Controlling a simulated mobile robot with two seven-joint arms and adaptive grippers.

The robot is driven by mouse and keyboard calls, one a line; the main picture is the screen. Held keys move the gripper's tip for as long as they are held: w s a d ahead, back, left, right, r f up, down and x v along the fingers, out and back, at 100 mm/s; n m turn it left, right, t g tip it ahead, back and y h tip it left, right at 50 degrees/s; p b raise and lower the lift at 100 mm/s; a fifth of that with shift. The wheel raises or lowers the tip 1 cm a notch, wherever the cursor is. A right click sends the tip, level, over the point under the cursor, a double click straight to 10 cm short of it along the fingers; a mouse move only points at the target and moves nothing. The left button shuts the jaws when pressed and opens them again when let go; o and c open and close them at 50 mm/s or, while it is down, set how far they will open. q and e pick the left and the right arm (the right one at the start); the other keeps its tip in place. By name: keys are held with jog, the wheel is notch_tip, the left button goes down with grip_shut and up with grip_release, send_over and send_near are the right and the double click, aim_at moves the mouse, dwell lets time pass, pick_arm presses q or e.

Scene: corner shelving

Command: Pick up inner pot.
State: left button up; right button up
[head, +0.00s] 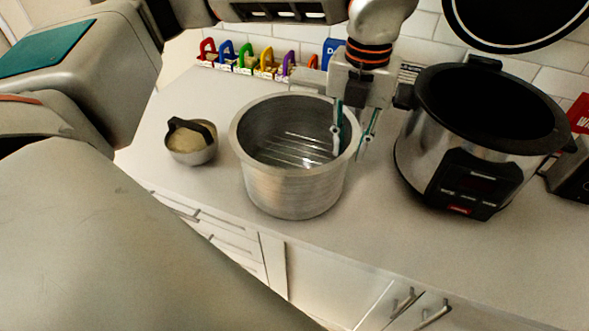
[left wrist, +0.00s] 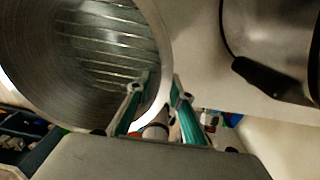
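The inner pot (head: 295,190) is a round, empty brushed-metal pot standing upright on the counter, in the middle of the head view. My left gripper (head: 349,153) points down at the pot's right rim. One finger is inside the pot and the other is outside, with a gap between them. In the left wrist view, the inner pot (left wrist: 70,60) fills the upper left, and its rim passes between the fingertips of my left gripper (left wrist: 157,86). The fingers look open around the rim, not clamped on it. My right gripper is not in view.
A black and silver cooker (head: 470,150) with its lid (head: 515,20) raised stands close on the right. A small metal bowl (head: 192,152) with a dark handle stands left of the pot. Colourful clips (head: 245,60) line the back. The counter front is clear.

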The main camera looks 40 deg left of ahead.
pick_arm(q)
grip_shut()
jog(key=shift+r, duration=0.2)
